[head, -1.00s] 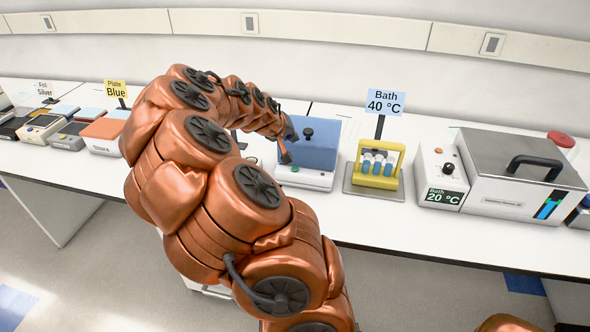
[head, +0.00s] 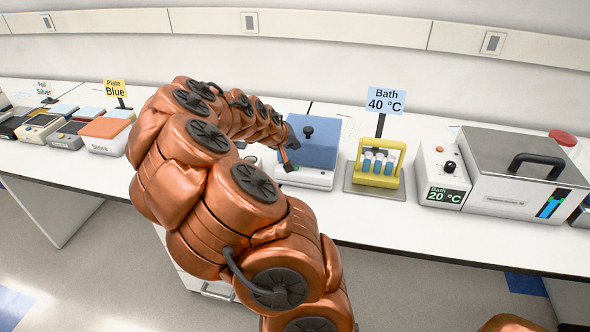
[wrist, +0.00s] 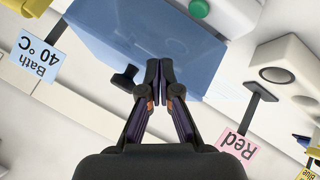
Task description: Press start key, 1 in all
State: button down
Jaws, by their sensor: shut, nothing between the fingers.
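The thermal cycler has a blue lid (head: 312,143) with a black knob and a white base (head: 318,180). It stands on the bench at picture centre in the head view. In the wrist view its blue lid (wrist: 140,35) lies behind my fingertips, and a round green key (wrist: 199,8) shows at the top edge, on the white base. My gripper (wrist: 153,72) is shut and empty. The green key lies up and right of the fingertips there, apart from them in the picture. In the head view my gripper (head: 289,164) is at the device's front left, small and partly hidden by my wrist.
A yellow tube rack (head: 378,182) stands right of the device, before the Bath 40 °C sign (head: 385,101). Further right is a water bath (head: 520,180) showing 20 °C. The Red sign (wrist: 238,144) shows in the wrist view. An orange-topped block (head: 105,128) is at left.

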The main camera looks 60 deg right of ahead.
jog(key=shift+f+b, duration=1)
jog(key=shift+f, duration=1.65)
jog(key=shift+f, duration=0.15)
jog(key=shift+f+b, duration=0.3)
jog(key=shift+f, duration=0.4)
jog(key=shift+r, duration=0.85)
jog(key=shift+r+p, duration=0.85)
jog(key=shift+r, duration=1.6)
